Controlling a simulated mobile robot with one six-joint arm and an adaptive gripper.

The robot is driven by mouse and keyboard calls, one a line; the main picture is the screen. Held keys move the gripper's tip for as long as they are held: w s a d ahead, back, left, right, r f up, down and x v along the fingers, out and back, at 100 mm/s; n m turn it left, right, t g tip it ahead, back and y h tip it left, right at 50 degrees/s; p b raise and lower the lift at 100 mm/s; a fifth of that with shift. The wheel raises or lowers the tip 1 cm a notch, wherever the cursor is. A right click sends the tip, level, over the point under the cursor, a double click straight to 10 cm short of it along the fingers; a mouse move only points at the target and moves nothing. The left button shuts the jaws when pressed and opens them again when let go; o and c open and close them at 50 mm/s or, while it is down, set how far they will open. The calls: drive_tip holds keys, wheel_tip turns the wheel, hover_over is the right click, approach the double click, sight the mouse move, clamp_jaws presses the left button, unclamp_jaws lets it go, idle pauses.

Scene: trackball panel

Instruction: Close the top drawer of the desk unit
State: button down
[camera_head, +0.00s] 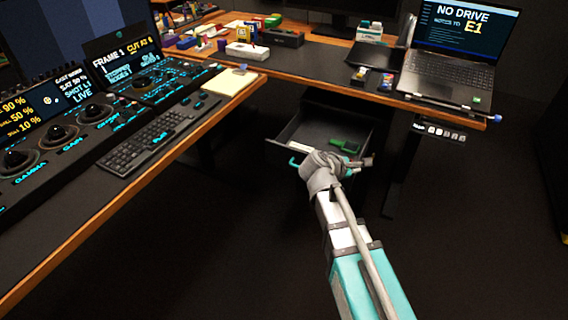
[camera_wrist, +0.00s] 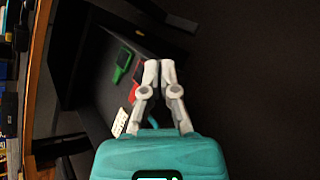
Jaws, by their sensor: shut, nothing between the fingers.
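The top drawer (camera_head: 309,130) of the desk unit stands pulled out under the desk in the head view. A teal handle (camera_head: 294,162) shows at its front left. A green item (camera_head: 342,146) lies inside; the wrist view shows a green item (camera_wrist: 122,66), a red item (camera_wrist: 134,92) and a white item (camera_wrist: 121,122) in the drawer. My gripper (camera_wrist: 159,64) is shut and empty, with its fingertips close together at the drawer's front side. In the head view my wrist hides part of the drawer front. I cannot tell whether the fingers touch it.
The desk (camera_head: 318,62) above carries a laptop (camera_head: 450,72) and small objects near its edge. A control console with a keyboard (camera_head: 150,135) fills the left. A desk leg (camera_head: 403,170) stands right of the drawer. The floor (camera_head: 220,250) in front is clear.

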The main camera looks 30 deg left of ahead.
drive_tip(key=s+a+f+n+t+y+b, duration=0.1)
drive_tip(key=a+f+n+t+b, duration=0.2)
drive_tip(key=a, duration=0.4)
drive_tip(key=s+a+f+n+t+y+b, duration=0.1)
drive_tip(key=s+a+f+n+b, duration=0.1)
drive_tip(key=a+n+b, duration=0.35)
drive_tip(key=n+t+y+b, duration=0.35)
drive_tip(key=n+b, duration=0.25)
drive_tip(key=b, duration=0.2)
approach(286, 148)
drive_tip(key=s, duration=0.6)
drive_tip(key=shift+s+d, duration=0.15)
drive_tip(key=shift+d, duration=0.05)
drive_tip(key=w, duration=1.4)
drive_tip(key=shift+a, duration=0.1)
